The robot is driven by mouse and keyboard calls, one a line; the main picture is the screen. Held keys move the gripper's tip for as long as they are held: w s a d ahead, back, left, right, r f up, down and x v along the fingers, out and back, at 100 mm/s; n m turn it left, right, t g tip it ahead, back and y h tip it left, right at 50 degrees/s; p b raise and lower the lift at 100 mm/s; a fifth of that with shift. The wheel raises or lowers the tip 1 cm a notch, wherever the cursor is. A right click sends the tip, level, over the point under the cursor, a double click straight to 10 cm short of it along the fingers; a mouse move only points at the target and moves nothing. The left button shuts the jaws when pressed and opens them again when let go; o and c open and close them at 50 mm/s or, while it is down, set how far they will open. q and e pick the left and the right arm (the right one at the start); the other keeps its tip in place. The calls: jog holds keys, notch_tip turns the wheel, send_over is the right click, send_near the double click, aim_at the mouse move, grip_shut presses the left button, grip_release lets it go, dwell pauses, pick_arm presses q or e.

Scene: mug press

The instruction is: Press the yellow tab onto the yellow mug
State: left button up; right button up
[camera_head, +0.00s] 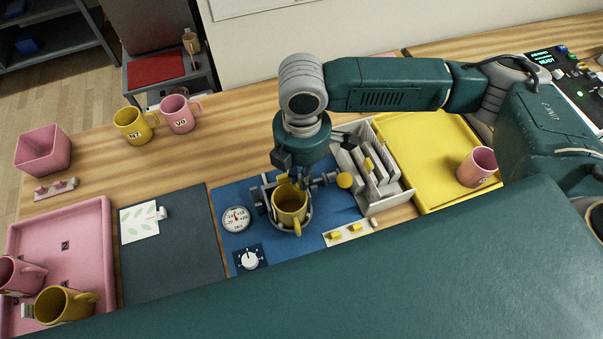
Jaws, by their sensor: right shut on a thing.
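A yellow mug (290,209) sits in the grey press fixture (308,221) on the blue mat, its handle towards the picture's bottom. My right gripper (290,182) comes down from above at the mug's far rim and is shut on the mug, as far as I can tell; its fingertips are partly hidden. The press has a lever with a yellow ball knob (344,180) to the right of the mug. Small yellow tabs (335,235) sit on a white strip (342,240) in front of the press. My left gripper is out of view.
A gauge (236,219) and a dial (250,260) lie left of the press. A white divided rack (395,190) and a yellow tray (425,140) with a pink mug (477,166) are to the right. A pink tray (90,225) holds mugs at left. The dark mat (170,260) is mostly clear.

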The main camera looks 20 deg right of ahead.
jog(key=shift+f, duration=0.4)
jog(key=shift+s+f+p, duration=0.1)
jog(key=shift+f+p, duration=0.05)
jog(key=shift+p, duration=0.3)
dwell(1.9)
jog(key=o, duration=0.8)
jog(key=shift+c, duration=0.2)
notch_tip(320, 180, up, 12)
dwell(0.3)
